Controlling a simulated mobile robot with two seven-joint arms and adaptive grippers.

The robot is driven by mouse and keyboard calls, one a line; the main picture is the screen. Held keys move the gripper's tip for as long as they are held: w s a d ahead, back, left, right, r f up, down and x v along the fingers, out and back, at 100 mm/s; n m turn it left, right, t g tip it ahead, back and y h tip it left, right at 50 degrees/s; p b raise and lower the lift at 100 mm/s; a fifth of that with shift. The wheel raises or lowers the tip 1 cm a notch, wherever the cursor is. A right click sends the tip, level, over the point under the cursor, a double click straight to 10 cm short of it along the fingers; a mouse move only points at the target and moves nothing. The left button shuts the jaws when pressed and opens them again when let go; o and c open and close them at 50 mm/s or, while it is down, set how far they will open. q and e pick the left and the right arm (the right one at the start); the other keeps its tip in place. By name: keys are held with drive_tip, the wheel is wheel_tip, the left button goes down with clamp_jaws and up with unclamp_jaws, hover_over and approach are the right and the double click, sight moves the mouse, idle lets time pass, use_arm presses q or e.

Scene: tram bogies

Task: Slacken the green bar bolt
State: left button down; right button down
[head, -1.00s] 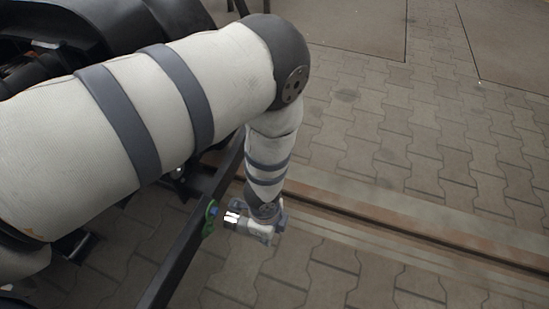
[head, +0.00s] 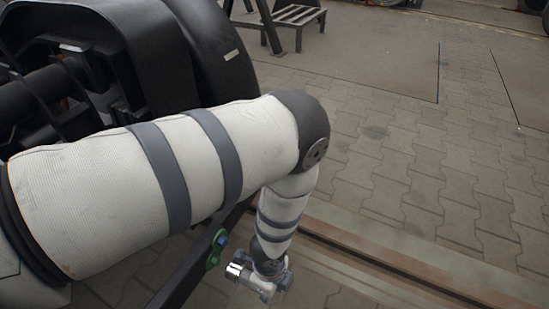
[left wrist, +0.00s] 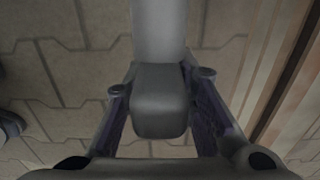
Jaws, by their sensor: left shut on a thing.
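The green bar bolt shows in the head view as a green piece (head: 213,258) with a blue head (head: 222,240), on a dark bar (head: 190,277). My left gripper (head: 268,284) is to the right of and below it, shut on a grey tool with a shiny metal end (head: 238,268). That end points left towards the bar and looks apart from the blue head. In the left wrist view the fingers (left wrist: 160,105) close on the sides of the grey tool body (left wrist: 160,88); its far end runs out at the top. My right gripper is not in view.
A rusty rail (head: 400,270) runs along the paved ground (head: 400,170) to the right. Large black bogie parts (head: 150,60) stand at the upper left. A small step frame (head: 290,15) stands at the back. The paving right of my arm is clear.

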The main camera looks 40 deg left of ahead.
use_arm(q)
drive_tip(key=shift+s+a, duration=0.2)
drive_tip(key=shift+a, duration=0.65)
drive_tip(key=shift+s+a, duration=0.2)
drive_tip(key=shift+a, duration=0.65)
drive_tip(key=shift+s+a, duration=0.2)
drive_tip(key=shift+a, duration=0.65)
drive_tip(key=shift+r+p, duration=0.1)
drive_tip(key=shift+p, duration=0.25)
